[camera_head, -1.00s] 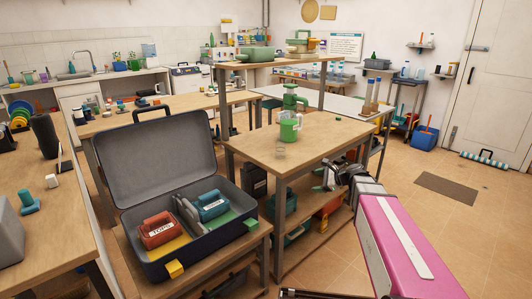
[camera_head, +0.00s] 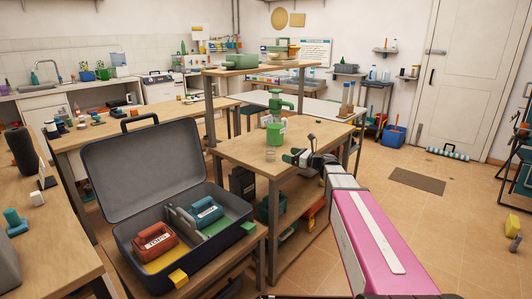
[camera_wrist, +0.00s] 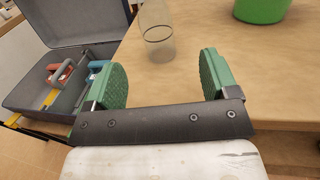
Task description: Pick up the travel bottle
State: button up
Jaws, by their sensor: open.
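A small clear, see-through bottle (camera_head: 270,154) stands upright on the wooden workbench (camera_head: 236,148), in front of a green pump dispenser (camera_head: 275,132). It fits the travel bottle, though no label is readable. In the wrist view the clear bottle (camera_wrist: 158,42) is beyond my fingertips, slightly left of the middle of the gap. My gripper (camera_head: 297,157) is over the bench's right part, to the right of the bottle. In the wrist view my gripper (camera_wrist: 162,75) has its green fingers wide apart with nothing between them.
The green dispenser's base (camera_wrist: 262,8) is close behind and right of the bottle. A raised shelf (camera_head: 262,68) stands over the bench's back. An open dark case (camera_head: 150,170) with a red and a blue block is at the left. The bench front is clear.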

aim_at(270, 150)
jog(key=x, duration=0.5)
jog(key=shift+w, duration=0.1)
jog(key=shift+s+x, duration=0.15)
jog(key=shift+x, duration=1.25)
jog(key=shift+s+x, duration=0.15)
jog(key=shift+x, duration=1.25)
jog(key=shift+s+a+f, duration=0.1)
jog(key=shift+a, duration=0.05)
jog(key=c, duration=1)
